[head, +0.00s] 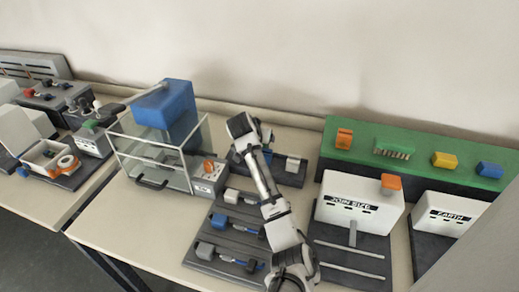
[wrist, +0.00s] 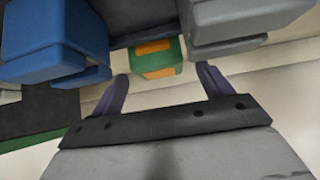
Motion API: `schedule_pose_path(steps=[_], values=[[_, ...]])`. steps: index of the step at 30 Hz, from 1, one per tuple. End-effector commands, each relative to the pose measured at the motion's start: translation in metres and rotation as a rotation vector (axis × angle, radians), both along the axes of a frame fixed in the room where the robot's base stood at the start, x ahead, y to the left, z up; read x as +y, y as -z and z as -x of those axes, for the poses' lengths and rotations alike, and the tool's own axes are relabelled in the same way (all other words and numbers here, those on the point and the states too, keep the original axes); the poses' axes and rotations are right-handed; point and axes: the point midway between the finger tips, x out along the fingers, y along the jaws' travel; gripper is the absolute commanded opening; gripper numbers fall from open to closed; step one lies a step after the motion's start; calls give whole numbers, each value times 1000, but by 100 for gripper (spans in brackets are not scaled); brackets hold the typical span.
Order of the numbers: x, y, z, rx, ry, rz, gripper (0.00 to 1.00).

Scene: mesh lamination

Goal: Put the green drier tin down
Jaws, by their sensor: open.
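The green drier tin (wrist: 157,53), with orange patches, shows in the wrist view between a blue block and a grey block. It sits against a dark surface, its near edge about level with my fingertips. My gripper (wrist: 163,76) is open, one dark finger on each side of the tin, with gaps between fingers and tin. Whether the tin rests fully on the surface cannot be told. In the head view I cannot make out the tin; my arm covers part of the small dark rack (head: 287,178) at the back.
In the wrist view a blue block (wrist: 55,38) stands close on the left and a grey block (wrist: 235,22) close on the right. In the head view a clear box (head: 150,160) stands left of my arm, and a white "JOIN SIZE" box (head: 335,208) right.

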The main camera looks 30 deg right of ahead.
Motion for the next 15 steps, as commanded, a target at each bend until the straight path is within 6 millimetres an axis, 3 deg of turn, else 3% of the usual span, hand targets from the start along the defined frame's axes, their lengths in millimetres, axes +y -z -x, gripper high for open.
schedule_pose_path(steps=[3,14,15], values=[[-9,15,-7,2,1,1,78],[-13,17,-11,1,0,-1,78],[-13,17,-11,1,0,-1,73]])
